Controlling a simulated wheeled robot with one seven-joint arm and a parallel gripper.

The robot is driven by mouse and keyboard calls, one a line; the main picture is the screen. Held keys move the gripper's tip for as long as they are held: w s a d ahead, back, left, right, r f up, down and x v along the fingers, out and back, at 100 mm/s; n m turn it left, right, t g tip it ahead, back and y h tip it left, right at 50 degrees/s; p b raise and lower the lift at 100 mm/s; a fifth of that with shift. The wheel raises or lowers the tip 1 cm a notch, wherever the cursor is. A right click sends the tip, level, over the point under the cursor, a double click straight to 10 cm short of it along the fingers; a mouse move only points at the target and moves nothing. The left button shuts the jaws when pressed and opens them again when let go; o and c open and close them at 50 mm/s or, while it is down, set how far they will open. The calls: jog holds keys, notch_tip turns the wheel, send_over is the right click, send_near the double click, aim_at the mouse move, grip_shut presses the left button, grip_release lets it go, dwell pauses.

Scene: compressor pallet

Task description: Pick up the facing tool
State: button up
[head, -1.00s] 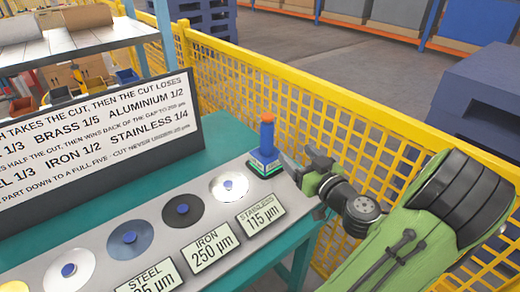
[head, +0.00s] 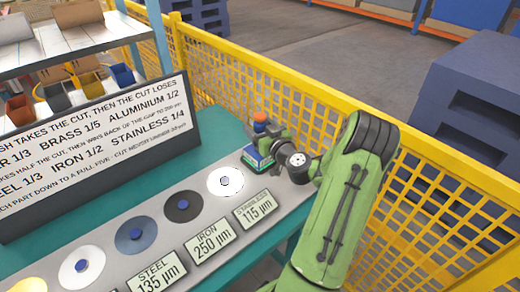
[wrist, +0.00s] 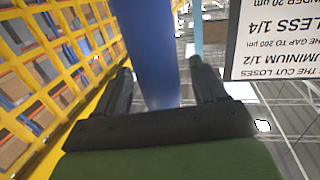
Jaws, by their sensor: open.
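The facing tool (head: 260,118) stands upright at the far right end of the grey strip on the bench, with an orange top, a blue body and a dark green-edged base. My gripper (head: 262,138) is at its upper body and hides part of it in the head view. In the wrist view the blue shaft (wrist: 148,45) runs between the two dark fingers of my open gripper (wrist: 158,72). A gap shows on the right side of the shaft; contact on the left cannot be told.
Yellow mesh fencing (head: 330,130) runs close behind and right.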

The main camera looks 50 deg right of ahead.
grip_shut()
dwell(0.3)
